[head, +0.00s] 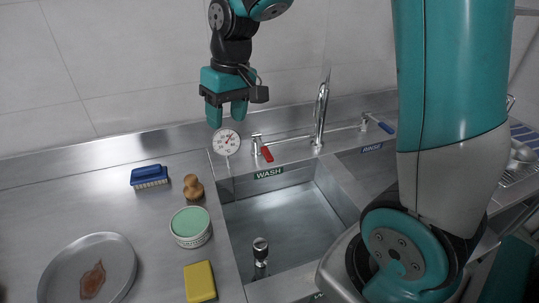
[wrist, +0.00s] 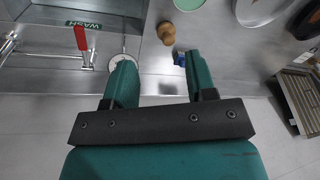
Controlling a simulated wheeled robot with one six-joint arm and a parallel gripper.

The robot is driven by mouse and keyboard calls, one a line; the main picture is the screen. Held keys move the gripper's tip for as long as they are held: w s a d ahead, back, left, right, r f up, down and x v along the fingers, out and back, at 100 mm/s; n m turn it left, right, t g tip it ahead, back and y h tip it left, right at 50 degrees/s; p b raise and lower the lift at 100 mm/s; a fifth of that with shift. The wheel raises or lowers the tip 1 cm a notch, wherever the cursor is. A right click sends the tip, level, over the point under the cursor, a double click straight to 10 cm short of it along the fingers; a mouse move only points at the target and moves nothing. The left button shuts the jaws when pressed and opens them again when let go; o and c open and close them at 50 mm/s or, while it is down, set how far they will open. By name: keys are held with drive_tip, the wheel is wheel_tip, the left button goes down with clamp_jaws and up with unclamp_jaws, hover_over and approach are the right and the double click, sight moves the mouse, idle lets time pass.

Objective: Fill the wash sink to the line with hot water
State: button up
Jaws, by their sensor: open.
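The wash sink (head: 330,205) is a steel basin with a green WASH label (head: 268,173). I cannot make out any water or the fill line. The red-handled hot tap (head: 266,154) is on the back ledge; its red lever also shows in the wrist view (wrist: 80,38). The tall spout (head: 321,105) rises to its right. A round thermometer dial (head: 226,142) is at the sink's back left corner. My gripper (head: 227,117) is open and empty above it, left of the red tap.
A blue-handled tap (head: 380,123) and RINSE label (head: 372,148) are farther right, partly behind my arm. Left of the sink are a blue brush (head: 149,176), a wooden knob-topped brush (head: 193,187), a green-topped tub (head: 190,226), a yellow sponge (head: 199,282) and a soiled plate (head: 88,268).

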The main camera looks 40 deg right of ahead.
drive_tip(key=w+d+f+m+h, duration=0.1)
drive_tip(key=w+d+f+m, duration=0.2)
drive_tip(key=w+d, duration=0.6)
drive_tip(key=m+p, duration=0.2)
hover_over(267, 152)
wheel_tip(267, 152, down, 4)
drive_tip(key=r, duration=0.1)
drive_tip(key=shift+g+h, duration=0.3)
drive_tip(key=shift+g, duration=0.1)
wheel_tip(267, 152, down, 17)
drive_tip(key=p, duration=0.4)
drive_tip(key=shift+s+f+p, duration=0.1)
drive_tip(key=shift+f+p, duration=0.1)
drive_tip(key=shift+p, duration=0.1)
clamp_jaws()
